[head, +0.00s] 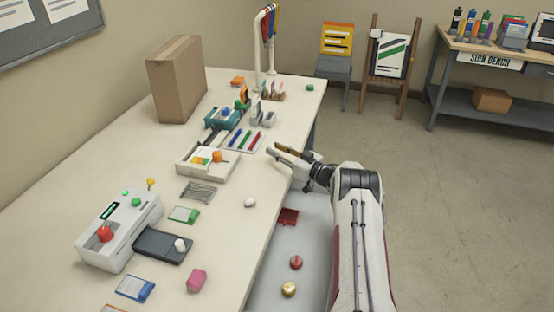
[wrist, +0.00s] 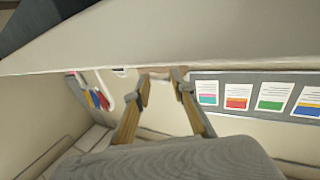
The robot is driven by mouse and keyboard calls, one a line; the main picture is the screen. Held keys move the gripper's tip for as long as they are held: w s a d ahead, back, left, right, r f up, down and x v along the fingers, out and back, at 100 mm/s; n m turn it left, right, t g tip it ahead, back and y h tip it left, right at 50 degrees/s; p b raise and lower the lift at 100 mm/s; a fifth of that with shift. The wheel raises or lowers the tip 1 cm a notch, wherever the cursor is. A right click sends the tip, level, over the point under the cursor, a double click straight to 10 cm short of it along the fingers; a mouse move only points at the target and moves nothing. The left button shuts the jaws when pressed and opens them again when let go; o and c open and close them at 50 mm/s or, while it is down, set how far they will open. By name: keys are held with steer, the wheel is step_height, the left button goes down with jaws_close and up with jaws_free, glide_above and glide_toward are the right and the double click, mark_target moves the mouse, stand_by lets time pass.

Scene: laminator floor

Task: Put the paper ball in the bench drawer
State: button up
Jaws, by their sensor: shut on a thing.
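In the wrist view my gripper's fingers (wrist: 164,82) point toward the bench edge.
A pink block (head: 196,280) is near the front. A cardboard box (head: 176,80) stands farther back.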

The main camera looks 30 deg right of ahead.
mark_target(277, 162)
steer(key=shift+f, duration=1.9)
steer(key=shift+f, duration=0.15)
steer(key=o, duration=0.7)
steer(key=shift+s, duration=0.1)
steer(key=shift+v, duration=3.45)
steer(key=shift+s+d, duration=0.15)
steer(key=shift+s, duration=0.1)
steer(key=shift+r, duration=4)
